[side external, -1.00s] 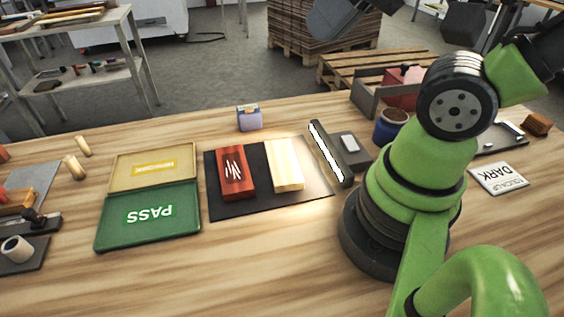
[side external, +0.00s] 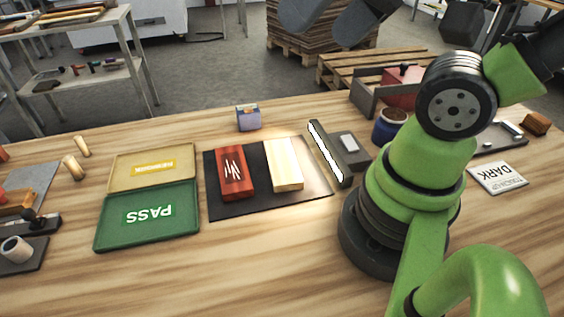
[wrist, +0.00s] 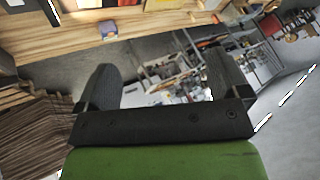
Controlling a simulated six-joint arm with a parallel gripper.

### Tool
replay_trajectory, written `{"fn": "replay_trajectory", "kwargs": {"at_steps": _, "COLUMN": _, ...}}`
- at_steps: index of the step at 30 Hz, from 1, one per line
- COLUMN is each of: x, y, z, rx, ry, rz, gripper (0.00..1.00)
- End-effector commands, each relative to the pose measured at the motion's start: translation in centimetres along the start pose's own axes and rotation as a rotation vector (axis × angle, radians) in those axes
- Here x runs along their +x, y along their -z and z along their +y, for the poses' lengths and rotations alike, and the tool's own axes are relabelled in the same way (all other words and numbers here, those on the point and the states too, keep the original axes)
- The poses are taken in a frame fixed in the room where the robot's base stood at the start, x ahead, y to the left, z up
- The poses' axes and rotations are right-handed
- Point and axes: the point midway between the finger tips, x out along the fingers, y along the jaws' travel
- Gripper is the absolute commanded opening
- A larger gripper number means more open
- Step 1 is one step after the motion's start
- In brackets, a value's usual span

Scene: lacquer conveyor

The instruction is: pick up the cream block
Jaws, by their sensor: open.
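The cream block (side external: 283,165) lies flat on the right half of a black mat (side external: 305,199), beside a red block (side external: 235,172) with white scratch-like marks. In the wrist view, what looks like the cream block (wrist: 88,4) is cut off by the top edge. My gripper (wrist: 165,78) is open and empty, its two dark fingers wide apart. In the side view, parts of it show at the top edge, high above the table and well away from the block.
A light bar (side external: 328,153) stands just right of the mat. Left are a green PASS tray (side external: 150,235) and a tan tray (side external: 122,172). A small purple box (side external: 248,118) stands behind the mat, and a blue jar (side external: 388,126) to its right. The front table is clear.

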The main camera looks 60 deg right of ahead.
Motion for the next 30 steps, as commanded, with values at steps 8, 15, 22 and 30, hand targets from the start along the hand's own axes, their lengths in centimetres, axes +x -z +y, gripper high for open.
{"fn": "replay_trajectory", "kwargs": {"at_steps": 8, "x": 2.0, "y": 1.4, "z": 0.7, "rx": -0.283, "ry": -0.060, "rz": -0.068, "gripper": 0.94}}
{"fn": "replay_trajectory", "kwargs": {"at_steps": 15, "x": 7.8, "y": 3.6, "z": 3.5, "rx": -1.020, "ry": -0.088, "rz": -0.292, "gripper": 0.94}}
{"fn": "replay_trajectory", "kwargs": {"at_steps": 22, "x": 14.1, "y": 3.7, "z": 7.3, "rx": -1.741, "ry": 0.087, "rz": -0.533, "gripper": 0.94}}
{"fn": "replay_trajectory", "kwargs": {"at_steps": 30, "x": 19.6, "y": 1.5, "z": 11.4, "rx": -2.361, "ry": 0.444, "rz": -0.671, "gripper": 0.94}}
